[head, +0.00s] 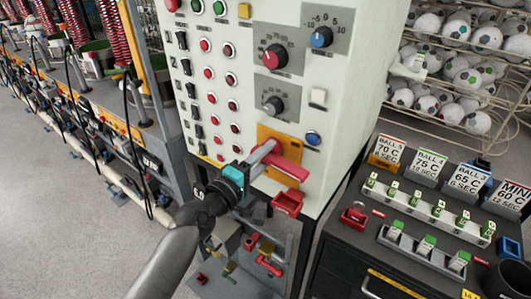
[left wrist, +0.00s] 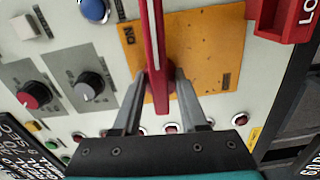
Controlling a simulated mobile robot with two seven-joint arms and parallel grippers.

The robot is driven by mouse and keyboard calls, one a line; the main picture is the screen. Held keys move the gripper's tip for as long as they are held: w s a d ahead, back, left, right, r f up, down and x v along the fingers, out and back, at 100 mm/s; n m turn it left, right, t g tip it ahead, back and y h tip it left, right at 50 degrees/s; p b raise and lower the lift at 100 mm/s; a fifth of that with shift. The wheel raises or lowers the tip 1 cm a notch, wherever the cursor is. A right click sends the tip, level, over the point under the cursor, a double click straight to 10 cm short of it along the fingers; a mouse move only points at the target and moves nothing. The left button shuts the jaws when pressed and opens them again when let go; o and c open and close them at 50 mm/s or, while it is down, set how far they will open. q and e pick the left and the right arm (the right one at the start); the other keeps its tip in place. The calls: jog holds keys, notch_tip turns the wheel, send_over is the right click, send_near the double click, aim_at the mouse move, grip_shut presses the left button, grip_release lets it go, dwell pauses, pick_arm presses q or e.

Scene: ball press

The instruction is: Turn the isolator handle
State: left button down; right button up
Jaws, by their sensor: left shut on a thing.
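The isolator handle (head: 288,168) is a red lever on an orange plate (head: 266,133) low on the front of the pale control cabinet. My left gripper (head: 264,156) reaches it from the lower left and is shut on it. In the left wrist view the handle (left wrist: 156,40) runs up from between the two grey fingers, near its hub. The plate (left wrist: 205,50) there bears an "ON" mark beside the handle; its other mark is too small to read. The fingers hide part of the hub. My right gripper is not in view.
A red box (head: 288,202) hangs just below the plate. Knobs, including a blue one (head: 321,37), and rows of buttons cover the cabinet (head: 345,130). A dark bench (head: 335,255) with labelled tags stands at right. A ball rack (head: 455,70) is behind.

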pick_arm(q)
jog(key=shift+n, duration=0.5)
jog(key=c, duration=0.8)
grip_release()
jog(key=shift+o, duration=0.2)
jog(key=shift+s, duration=0.1)
jog(key=b+v, duration=0.1)
jog(key=v, duration=1.4)
